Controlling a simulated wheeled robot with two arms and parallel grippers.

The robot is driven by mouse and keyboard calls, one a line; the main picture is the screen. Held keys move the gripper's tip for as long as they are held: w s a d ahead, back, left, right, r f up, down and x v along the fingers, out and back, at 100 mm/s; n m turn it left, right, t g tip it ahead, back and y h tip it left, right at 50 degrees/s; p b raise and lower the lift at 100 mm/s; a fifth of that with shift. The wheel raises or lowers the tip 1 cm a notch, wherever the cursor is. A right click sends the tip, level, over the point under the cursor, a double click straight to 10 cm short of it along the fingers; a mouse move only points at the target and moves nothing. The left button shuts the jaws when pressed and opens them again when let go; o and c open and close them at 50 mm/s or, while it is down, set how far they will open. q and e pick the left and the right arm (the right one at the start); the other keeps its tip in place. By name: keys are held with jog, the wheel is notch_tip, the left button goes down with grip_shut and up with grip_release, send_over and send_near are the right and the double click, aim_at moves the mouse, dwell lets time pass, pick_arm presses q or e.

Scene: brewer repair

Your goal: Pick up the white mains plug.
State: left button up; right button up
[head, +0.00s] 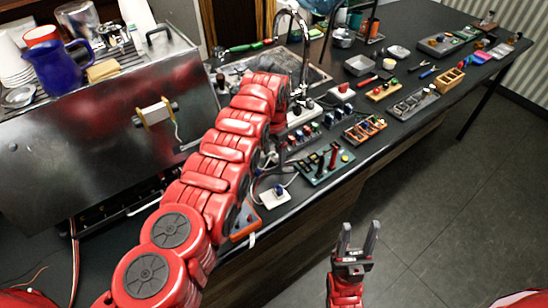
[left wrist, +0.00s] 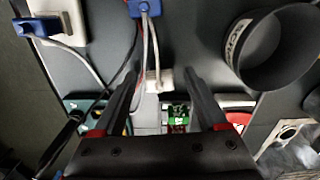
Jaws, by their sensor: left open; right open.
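In the left wrist view a small white plug (left wrist: 158,80) on a white cable lies over the dark worktop. My left gripper (left wrist: 163,76) is open, with one finger on either side of the plug. No closed grip on it shows, and I cannot tell how far above it the fingers are. In the head view my red left arm hides the plug and most of the left gripper. My right gripper (head: 357,240) is open and empty, over the floor in front of the worktop.
A white block (head: 275,196) with a blue plug sits near the worktop edge. A dark round cup (left wrist: 268,48) stands right of the left fingers. A green part (left wrist: 178,113) lies below the plug. A steel machine (head: 100,120) fills the left; several boards and trays lie right.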

pick_arm(q)
grip_shut()
dwell(0.3)
dwell(0.3)
